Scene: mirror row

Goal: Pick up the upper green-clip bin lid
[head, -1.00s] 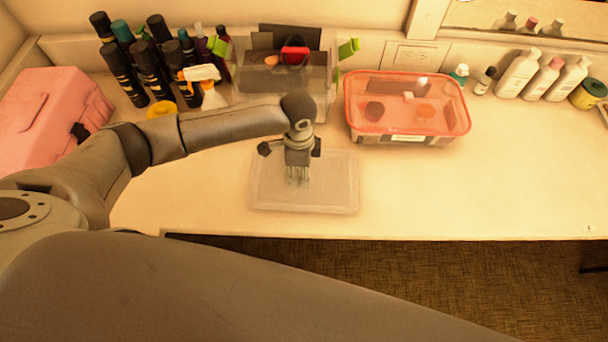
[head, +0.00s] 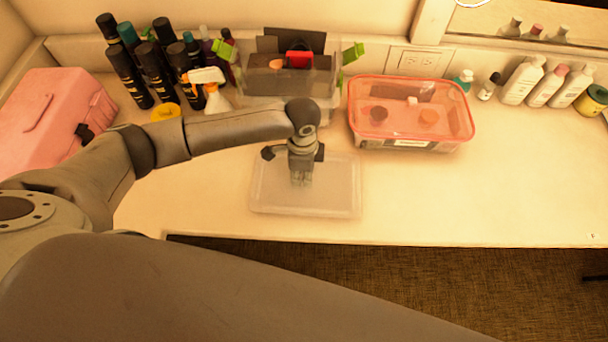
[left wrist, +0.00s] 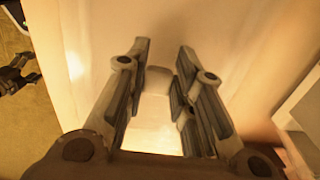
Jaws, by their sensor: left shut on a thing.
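The clear, frosted bin lid (head: 335,195) lies flat on the counter near its front edge in the head view. My left gripper (head: 301,181) points down over the middle of the lid, with its fingertips at it. In the left wrist view, the gripper's two fingers (left wrist: 160,125) stand on either side of a pale raised part, shut on the lid. The exact contact is hard to make out. The upper green-clip bin (head: 285,80) stands open behind, its green clips (head: 352,53) swung outward. My right gripper is not in the head view; a dark jointed part at the left wrist view's edge may be it.
A red-lidded clear bin (head: 408,145) stands right of the lid. Black bottles (head: 127,78), a spray bottle (head: 213,95) and a pink case (head: 45,120) are at the left. White bottles (head: 521,82) line the back right. The right front counter is clear.

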